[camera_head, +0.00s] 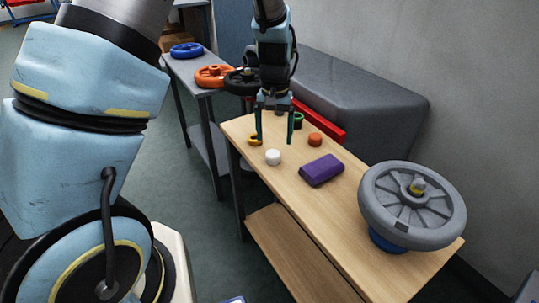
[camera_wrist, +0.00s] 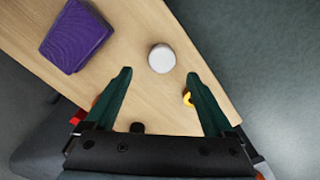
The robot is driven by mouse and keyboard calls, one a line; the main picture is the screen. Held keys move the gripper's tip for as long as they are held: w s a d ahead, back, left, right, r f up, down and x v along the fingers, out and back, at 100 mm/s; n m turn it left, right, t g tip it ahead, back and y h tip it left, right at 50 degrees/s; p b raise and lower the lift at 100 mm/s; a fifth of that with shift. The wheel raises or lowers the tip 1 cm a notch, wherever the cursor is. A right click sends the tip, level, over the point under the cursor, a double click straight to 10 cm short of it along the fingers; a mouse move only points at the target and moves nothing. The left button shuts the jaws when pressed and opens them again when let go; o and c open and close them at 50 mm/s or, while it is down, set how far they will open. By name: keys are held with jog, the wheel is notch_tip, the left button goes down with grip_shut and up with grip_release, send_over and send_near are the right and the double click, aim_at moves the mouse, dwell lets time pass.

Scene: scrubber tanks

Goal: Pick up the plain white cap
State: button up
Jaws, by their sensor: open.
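The plain white cap (camera_head: 273,157) stands on the wooden table (camera_head: 350,222), near its left edge. In the wrist view the white cap (camera_wrist: 161,58) lies ahead of my gripper (camera_wrist: 160,76), centred just beyond its two fingertips. In the head view my gripper (camera_head: 273,140) points down above the table, behind the cap. Its dark green fingers are spread wide, with nothing between them. The fingers and the cap appear apart.
A purple block (camera_head: 321,170) lies right of the cap. A yellow ring (camera_head: 254,140) and an orange cap (camera_head: 315,140) are near my gripper. A large grey wheel (camera_head: 412,205) stands at the table's near end. A grey side table (camera_head: 187,68) holds coloured wheels.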

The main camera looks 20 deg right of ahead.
aim_at(273, 153)
jog(key=shift+a+f+p, duration=0.15)
jog(key=shift+f+p, duration=0.55)
jog(key=shift+f, duration=2.35)
grip_shut()
